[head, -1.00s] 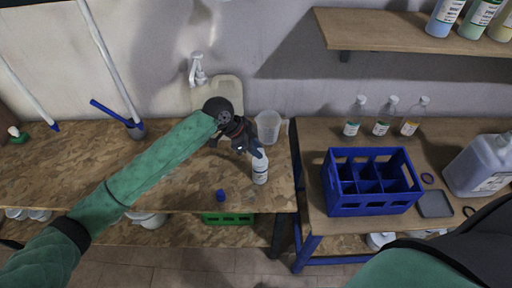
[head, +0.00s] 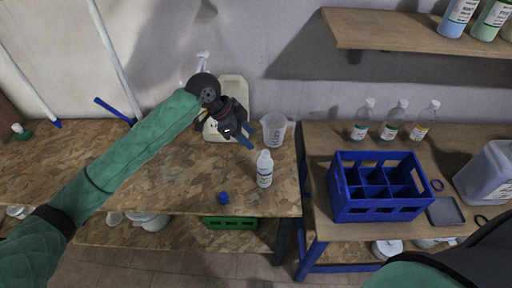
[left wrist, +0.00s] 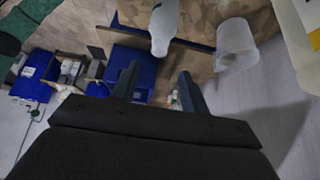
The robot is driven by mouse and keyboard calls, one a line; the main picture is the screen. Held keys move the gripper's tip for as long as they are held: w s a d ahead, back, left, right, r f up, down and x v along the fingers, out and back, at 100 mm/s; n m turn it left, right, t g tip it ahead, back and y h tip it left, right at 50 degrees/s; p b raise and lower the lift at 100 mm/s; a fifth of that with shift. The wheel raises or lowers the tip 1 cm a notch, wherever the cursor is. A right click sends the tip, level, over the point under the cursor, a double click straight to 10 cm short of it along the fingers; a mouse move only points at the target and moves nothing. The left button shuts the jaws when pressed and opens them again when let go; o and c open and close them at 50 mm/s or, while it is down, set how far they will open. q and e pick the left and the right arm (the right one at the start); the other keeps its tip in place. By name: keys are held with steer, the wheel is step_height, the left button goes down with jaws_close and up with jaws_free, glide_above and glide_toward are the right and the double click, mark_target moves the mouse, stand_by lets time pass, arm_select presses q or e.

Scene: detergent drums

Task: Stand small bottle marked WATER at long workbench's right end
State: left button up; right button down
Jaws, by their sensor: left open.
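A small white bottle (head: 264,172) stands upright on the left wooden workbench (head: 185,165), near its right end; its label is too small to read. My left gripper (head: 246,137) is open and empty, above and behind the bottle, apart from it in the head view. In the left wrist view the bottle (left wrist: 163,25) shows beyond the open fingers (left wrist: 158,84), outside them. My right gripper is out of view; only part of my right arm shows at the lower right.
A clear beaker (head: 274,132) and a pale jug (head: 232,92) stand behind the bottle. A small blue cap-like object (head: 223,198) lies near the front edge. A gap separates the right bench, which holds a blue crate (head: 378,212) and several bottles.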

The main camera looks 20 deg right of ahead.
arm_select(q)
steer(key=b+v, duration=0.1)
steer(key=v, duration=0.3)
steer(key=shift+r, duration=0.1)
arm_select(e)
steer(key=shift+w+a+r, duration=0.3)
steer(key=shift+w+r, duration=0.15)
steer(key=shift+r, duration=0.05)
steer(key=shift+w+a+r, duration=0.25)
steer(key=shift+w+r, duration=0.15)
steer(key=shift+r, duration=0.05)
